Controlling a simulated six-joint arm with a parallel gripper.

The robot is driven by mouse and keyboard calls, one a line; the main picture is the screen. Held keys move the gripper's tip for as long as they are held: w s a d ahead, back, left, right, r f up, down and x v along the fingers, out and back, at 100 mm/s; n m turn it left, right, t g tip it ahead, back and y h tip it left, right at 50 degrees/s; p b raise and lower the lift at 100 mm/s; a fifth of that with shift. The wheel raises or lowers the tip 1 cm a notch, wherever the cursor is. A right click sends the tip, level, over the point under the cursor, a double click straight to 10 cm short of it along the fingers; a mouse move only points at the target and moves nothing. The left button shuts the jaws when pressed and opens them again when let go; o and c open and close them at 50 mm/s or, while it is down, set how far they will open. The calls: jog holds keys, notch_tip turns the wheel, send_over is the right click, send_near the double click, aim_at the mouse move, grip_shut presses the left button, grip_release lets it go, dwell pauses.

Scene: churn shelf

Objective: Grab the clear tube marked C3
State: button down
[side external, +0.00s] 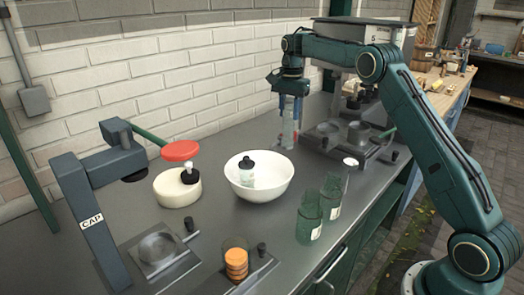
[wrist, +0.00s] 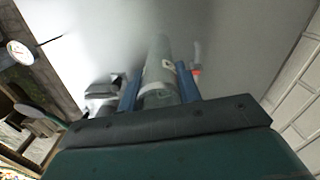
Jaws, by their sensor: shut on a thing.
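My gripper (side external: 290,102) is shut on a clear tube (side external: 289,132), which hangs upright below the fingers behind the white bowl. In the wrist view the tube (wrist: 160,71) lies between my two blue fingers, and my gripper (wrist: 158,90) closes on its sides. A pale band with a dark mark is on the tube, but I cannot read the mark. I cannot tell whether the tube's lower end touches the counter.
A white bowl (side external: 259,186) holds a black-capped bottle (side external: 247,172). Green-tinted glasses (side external: 310,218) stand at the front edge. A dark post marked CAP (side external: 95,222), a red disc (side external: 180,150) and a cream round container (side external: 176,191) are left. A brick wall (side external: 150,70) runs behind.

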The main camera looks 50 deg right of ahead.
jog(key=shift+r, duration=2)
